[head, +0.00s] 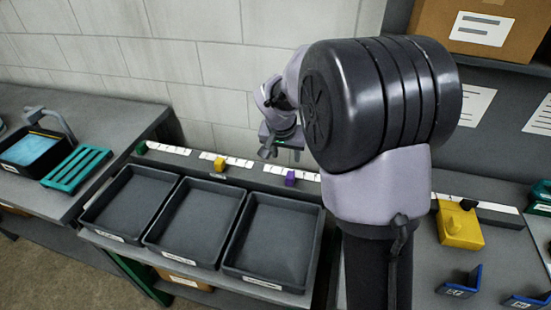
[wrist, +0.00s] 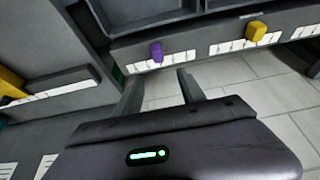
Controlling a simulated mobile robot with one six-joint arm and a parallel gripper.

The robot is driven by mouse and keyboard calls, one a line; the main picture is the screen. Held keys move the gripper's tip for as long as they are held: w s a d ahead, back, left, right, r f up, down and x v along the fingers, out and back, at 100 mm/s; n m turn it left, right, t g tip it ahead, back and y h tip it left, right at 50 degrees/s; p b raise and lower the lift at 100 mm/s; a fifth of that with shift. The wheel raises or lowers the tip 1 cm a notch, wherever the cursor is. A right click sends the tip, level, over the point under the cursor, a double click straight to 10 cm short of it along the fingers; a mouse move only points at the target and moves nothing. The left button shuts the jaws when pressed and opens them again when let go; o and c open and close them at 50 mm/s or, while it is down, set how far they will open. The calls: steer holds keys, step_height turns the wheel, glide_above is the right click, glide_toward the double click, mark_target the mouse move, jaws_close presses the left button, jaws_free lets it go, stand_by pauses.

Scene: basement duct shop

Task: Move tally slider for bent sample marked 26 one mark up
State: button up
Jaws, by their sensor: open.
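Three tally sliders sit on white marked scales along a rail (head: 255,175) behind the trays: a green one (head: 142,148), a yellow one (head: 219,164) and a purple one (head: 290,178). The wrist view shows the purple slider (wrist: 156,52) just beyond the fingertips, and the yellow slider (wrist: 256,31) farther right. My gripper (head: 281,152) is open and empty, above and behind the rail near the purple slider; its fingers (wrist: 160,76) also show in the wrist view. Blue bent pieces (head: 460,283) (head: 527,301) with small labels stand at the lower right; I cannot read their numbers.
Three empty dark trays (head: 233,181) with front labels stand before the rail. At right are a yellow block (head: 460,228) and a dark bar with a white strip (head: 495,216). A pale block wall (head: 200,70) rises behind. My arm hides part of the bench.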

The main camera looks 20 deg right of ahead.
mark_target(290, 175)
steer(key=b+x, duration=0.1)
steer(key=x, duration=0.4)
steer(key=b+x, duration=0.2)
steer(key=x, duration=0.3)
steer(key=b+x, duration=0.1)
steer(key=x, duration=0.5)
steer(key=shift+s+d+f, duration=0.1)
steer(key=shift+s+f, duration=0.1)
steer(key=shift+s, duration=0.1)
jaws_close()
stand_by(0.4)
